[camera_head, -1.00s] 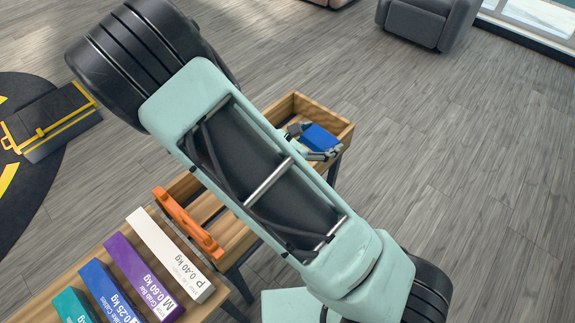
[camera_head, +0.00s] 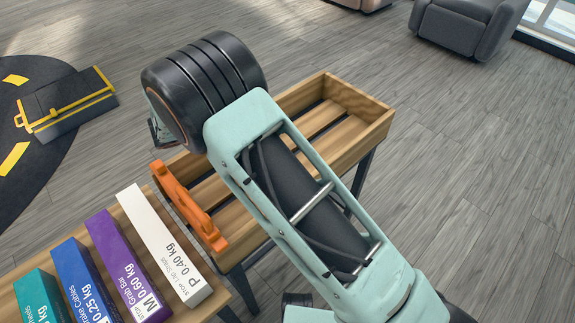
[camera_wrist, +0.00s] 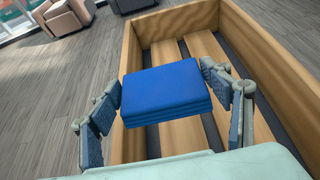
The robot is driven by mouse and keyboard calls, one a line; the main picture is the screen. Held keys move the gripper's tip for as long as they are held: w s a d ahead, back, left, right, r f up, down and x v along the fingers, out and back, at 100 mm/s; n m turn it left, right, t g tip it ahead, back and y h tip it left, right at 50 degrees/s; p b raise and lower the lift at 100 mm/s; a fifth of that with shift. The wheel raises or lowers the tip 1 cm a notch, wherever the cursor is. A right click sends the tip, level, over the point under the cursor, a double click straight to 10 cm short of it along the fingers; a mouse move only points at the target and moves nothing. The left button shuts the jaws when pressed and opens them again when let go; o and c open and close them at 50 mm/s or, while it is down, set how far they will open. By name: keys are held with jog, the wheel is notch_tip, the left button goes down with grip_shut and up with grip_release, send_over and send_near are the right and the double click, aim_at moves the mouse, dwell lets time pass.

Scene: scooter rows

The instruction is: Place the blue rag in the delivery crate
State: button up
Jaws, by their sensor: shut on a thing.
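The blue rag (camera_wrist: 166,88), a flat folded stack, is held between the fingers of my gripper (camera_wrist: 165,92) in the wrist view. A finger presses each side of it. The wooden delivery crate (camera_wrist: 270,62) lies behind and below the rag in that view, with its slatted floor bare where it shows. In the head view the crate (camera_head: 370,130) stands on dark legs, partly covered by my arm.
An orange handle-like bar (camera_head: 188,205) is at the crate's near end. White (camera_head: 165,245), purple (camera_head: 125,265), blue (camera_head: 85,282) and teal (camera_head: 40,297) boxes lie on the wooden surface beside it. A black and yellow case (camera_head: 68,105) is on the floor. Open floor lies right.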

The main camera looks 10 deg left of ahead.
aim_at(310, 142)
jog(key=w+d+f, duration=0.1)
jog(key=d+f, duration=0.1)
jog(key=d, duration=0.2)
jog(key=w+d+f, duration=0.1)
jog(key=d+f, duration=0.2)
jog(key=w+d+f+b, duration=0.1)
jog(key=d+f, duration=0.2)
jog(key=d, duration=0.1)
jog(key=shift+d+f, duration=0.1)
jog(key=shift+d, duration=0.2)
jog(key=f, duration=0.1)
jog(key=d+f, duration=0.1)
jog(key=f+b, duration=0.1)
jog(key=f, duration=0.1)
jog(key=shift+w+d+f, duration=0.1)
jog(key=shift+w+d, duration=0.2)
jog(key=shift+f, duration=0.3)
jog(key=shift+f, duration=0.2)
jog(key=o, duration=1)
jog(key=shift+o, duration=0.3)
jog(key=shift+r, duration=0.15)
